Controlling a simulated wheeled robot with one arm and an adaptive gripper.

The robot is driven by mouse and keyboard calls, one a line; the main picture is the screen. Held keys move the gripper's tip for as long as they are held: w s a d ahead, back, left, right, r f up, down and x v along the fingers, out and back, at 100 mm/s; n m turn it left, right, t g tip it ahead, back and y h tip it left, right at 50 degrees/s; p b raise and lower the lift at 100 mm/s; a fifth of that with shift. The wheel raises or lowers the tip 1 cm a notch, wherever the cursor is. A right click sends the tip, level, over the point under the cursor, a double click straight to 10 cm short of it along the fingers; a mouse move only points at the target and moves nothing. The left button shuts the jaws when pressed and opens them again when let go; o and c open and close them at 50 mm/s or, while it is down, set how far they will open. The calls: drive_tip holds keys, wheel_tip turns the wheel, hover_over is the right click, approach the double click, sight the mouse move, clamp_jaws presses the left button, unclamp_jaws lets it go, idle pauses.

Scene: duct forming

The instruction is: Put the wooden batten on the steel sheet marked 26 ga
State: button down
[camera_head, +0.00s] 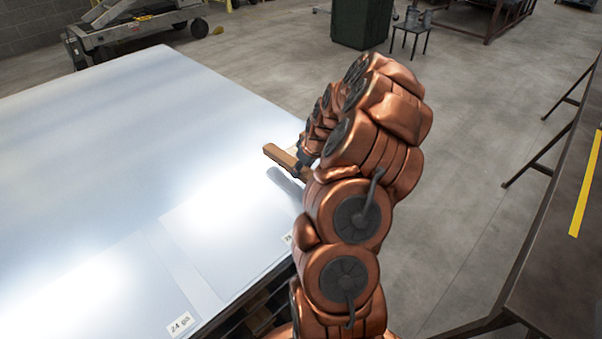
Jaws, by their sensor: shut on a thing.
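My gripper (303,159) is shut on the wooden batten (279,155), a short brown bar whose left end sticks out past the fingers. My copper-coloured arm hides the batten's other end and most of the gripper. The batten shows over the right part of the pale, shiny steel sheets, with a dark shadow or reflection below it. I cannot tell how high it is or whether it touches. One sheet carries a label reading 24 ga (180,324). A second label (287,238), by the right-hand steel sheet (235,225), is partly hidden by my arm and not fully readable.
The large sheet surface (110,140) at left is bare. A dark bench (560,230) with a yellow strip stands at right. A lift cart (140,28), a green bin (360,22) and a small stool (410,32) stand behind. Concrete floor is open between.

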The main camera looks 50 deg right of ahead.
sight(301, 176)
drive_tip(key=shift+w+d+f, duration=0.1)
drive_tip(key=shift+w, duration=0.15)
drive_tip(key=shift+f+p, duration=0.75)
drive_tip(key=shift+f, duration=0.95)
drive_tip(key=shift+f, duration=0.1)
drive_tip(key=shift+f, duration=0.1)
drive_tip(key=c, duration=0.6)
unclamp_jaws()
